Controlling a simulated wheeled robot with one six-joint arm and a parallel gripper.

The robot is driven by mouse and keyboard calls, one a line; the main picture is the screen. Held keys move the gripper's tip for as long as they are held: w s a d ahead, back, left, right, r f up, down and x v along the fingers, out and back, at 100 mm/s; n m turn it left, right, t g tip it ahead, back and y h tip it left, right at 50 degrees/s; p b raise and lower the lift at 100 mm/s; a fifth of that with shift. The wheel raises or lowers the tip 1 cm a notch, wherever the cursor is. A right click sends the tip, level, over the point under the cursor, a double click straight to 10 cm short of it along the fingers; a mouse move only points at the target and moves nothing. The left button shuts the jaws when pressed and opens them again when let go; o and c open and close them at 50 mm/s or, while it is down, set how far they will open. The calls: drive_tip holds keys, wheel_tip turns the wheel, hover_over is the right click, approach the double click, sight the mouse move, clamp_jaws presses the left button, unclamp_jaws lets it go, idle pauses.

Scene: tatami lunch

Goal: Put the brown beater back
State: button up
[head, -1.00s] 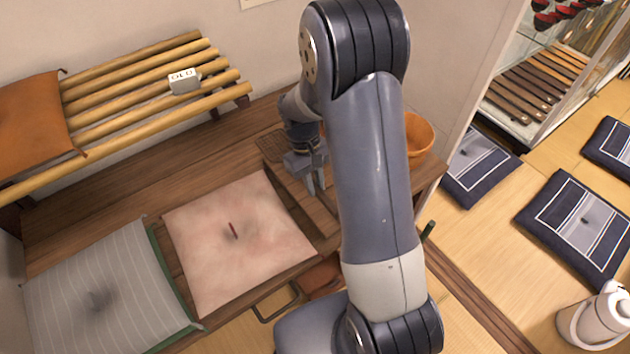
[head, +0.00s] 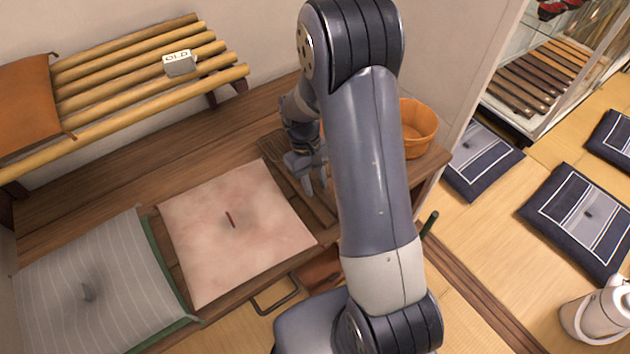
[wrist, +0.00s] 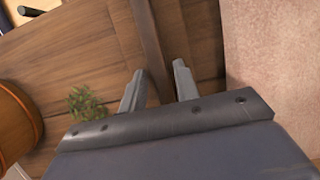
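My gripper (head: 315,186) is low over the right part of the wooden bench (head: 150,165), just right of the pink cushion. I cannot make out the brown beater for certain in either view. My arm hides part of the bench's right end.
The pink cushion (head: 200,230) and striped grey cushion (head: 60,285) lie left of my gripper. An orange wooden bucket (head: 418,128) stands at the right end. A slatted rack (head: 130,85) holds a white sign (head: 179,63). A green tuft (wrist: 87,103) is near the fingers.

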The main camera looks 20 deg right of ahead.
drive_tip(key=shift+o, duration=1.1)
drive_tip(key=v, duration=1.1)
drive_tip(key=shift+f, duration=0.2)
drive_tip(key=x, duration=1.1)
drive_tip(key=shift+s, duration=0.1)
wheel_tip(320, 180, up, 3)
drive_tip(key=shift+p, duration=0.95)
drive_tip(key=shift+r+p, duration=0.35)
drive_tip(key=shift+r, duration=0.2)
drive_tip(key=shift+f, duration=0.1)
